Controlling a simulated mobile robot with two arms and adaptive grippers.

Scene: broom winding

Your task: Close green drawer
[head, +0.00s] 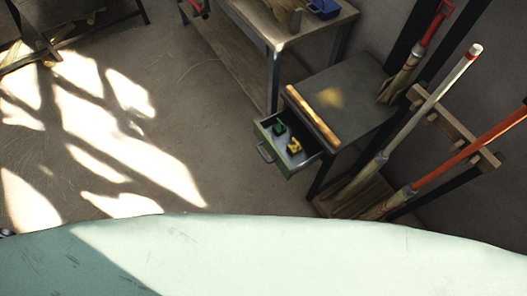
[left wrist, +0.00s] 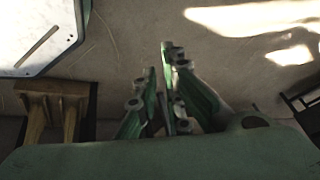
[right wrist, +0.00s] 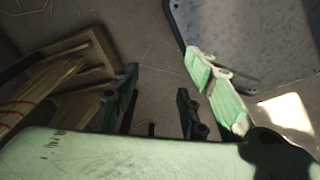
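The green drawer (head: 271,152) is pulled out from under a small dark-topped table in the head view. Its metal handle (head: 264,153) is on the front panel, facing lower left. A green object (head: 279,128) and a yellow object (head: 294,146) lie inside the drawer. My left gripper (left wrist: 160,60) shows in the left wrist view with its fingers close together; whether they touch is unclear. My right gripper (right wrist: 158,80) shows in the right wrist view with its fingers apart and nothing between them. Neither gripper is seen at the drawer.
The small table (head: 345,90) has a wooden strip along its front edge. Brooms with a white handle (head: 432,101) and a red handle (head: 470,150) lean in a wooden rack to its right. A workbench (head: 278,30) stands behind. The floor left of the drawer is clear.

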